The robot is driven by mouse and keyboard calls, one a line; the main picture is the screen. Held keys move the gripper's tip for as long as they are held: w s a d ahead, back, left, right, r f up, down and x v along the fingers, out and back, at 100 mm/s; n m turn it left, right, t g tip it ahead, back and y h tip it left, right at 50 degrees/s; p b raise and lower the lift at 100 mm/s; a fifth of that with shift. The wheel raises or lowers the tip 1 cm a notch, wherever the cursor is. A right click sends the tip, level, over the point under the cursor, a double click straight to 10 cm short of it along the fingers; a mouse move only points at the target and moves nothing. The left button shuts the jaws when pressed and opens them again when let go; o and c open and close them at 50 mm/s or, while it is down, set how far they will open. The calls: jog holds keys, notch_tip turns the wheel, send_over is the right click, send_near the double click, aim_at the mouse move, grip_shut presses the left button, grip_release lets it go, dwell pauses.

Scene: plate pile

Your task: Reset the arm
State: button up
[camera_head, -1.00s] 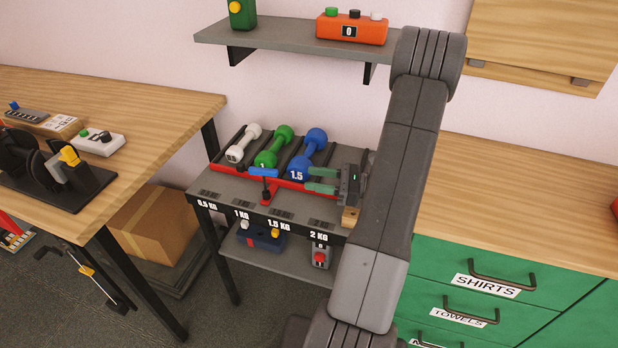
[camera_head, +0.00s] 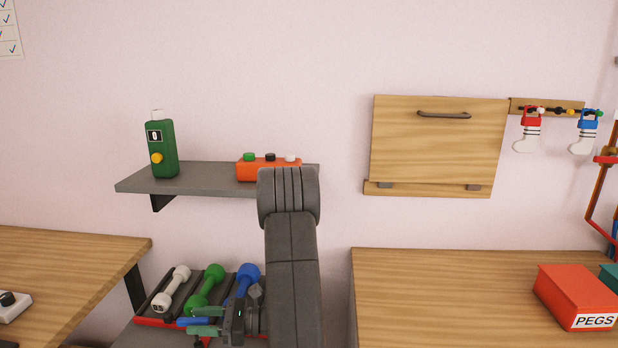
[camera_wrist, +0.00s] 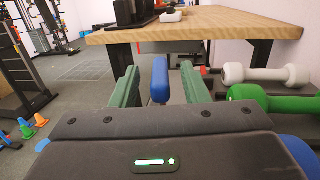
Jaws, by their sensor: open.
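My gripper (camera_head: 191,321) is open, its two green fingers pointing left in front of the dumbbell rack. My arm rises in the middle of the head view and hides part of the wall shelf and the rack's right side. In the wrist view my gripper (camera_wrist: 160,70) has its fingers spread on either side of a blue handle (camera_wrist: 160,82). The handle appears just beyond the fingertips, and I cannot tell whether they touch it. White (camera_head: 171,289), green (camera_head: 205,290) and blue (camera_head: 246,283) dumbbells lie on the rack beside the gripper.
A grey wall shelf (camera_head: 200,180) holds a green device (camera_head: 160,150) and an orange button box (camera_head: 262,172) close to my arm. Wooden worktops stand left (camera_head: 60,265) and right (camera_head: 430,285), the right one with a red PEGS box (camera_head: 575,297). The right worktop's middle is clear.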

jog(key=shift+a, duration=0.95)
jog(key=d, duration=0.9)
jog(key=w+d+f+b, duration=0.1)
jog(key=d, duration=0.3)
jog(key=shift+w+d, duration=0.1)
jog(key=shift+d, duration=0.1)
jog(key=a, duration=0.4)
jog(key=s+a, duration=0.1)
jog(key=a, duration=0.3)
jog(key=a+r+p, duration=0.1)
jog(key=a, duration=0.4)
jog(key=shift+s+r, duration=0.1)
jog(key=shift+s, duration=0.1)
notch_tip(320, 180, up, 11)
jog(key=p, duration=0.8)
jog(key=shift+a, duration=0.25)
